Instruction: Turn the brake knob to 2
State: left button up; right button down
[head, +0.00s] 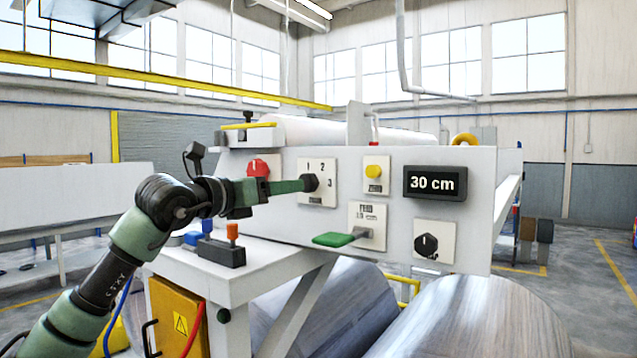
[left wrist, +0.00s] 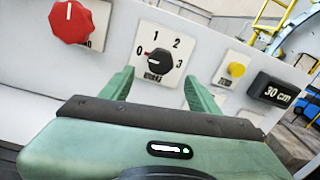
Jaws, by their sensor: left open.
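The brake knob (head: 311,183) is a black knob on a white plate marked with numbers, on the front of the machine panel. In the left wrist view the knob (left wrist: 159,62) shows its pointer mark at the left, toward the 0; the 2 is at the upper right. My left gripper (head: 298,185) reaches in from the left with its green fingers at the plate. In the left wrist view the gripper (left wrist: 160,82) is open, one finger on each side below the knob. I cannot tell whether either finger touches it. My right gripper is not in view.
A red knob (left wrist: 71,22) is left of the plate. A yellow button (head: 374,171), a display reading 30 cm (head: 434,183), a green lever (head: 334,239) and another black knob (head: 427,245) are on the panel. Large rolls (head: 478,325) lie below.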

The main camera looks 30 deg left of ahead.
aim_at(310, 183)
pick_arm(q)
jog(key=w+p, duration=0.4)
jog(key=w, duration=0.3)
jog(key=shift+d+r, duration=0.3)
jog(key=c, duration=1.3)
grip_shut()
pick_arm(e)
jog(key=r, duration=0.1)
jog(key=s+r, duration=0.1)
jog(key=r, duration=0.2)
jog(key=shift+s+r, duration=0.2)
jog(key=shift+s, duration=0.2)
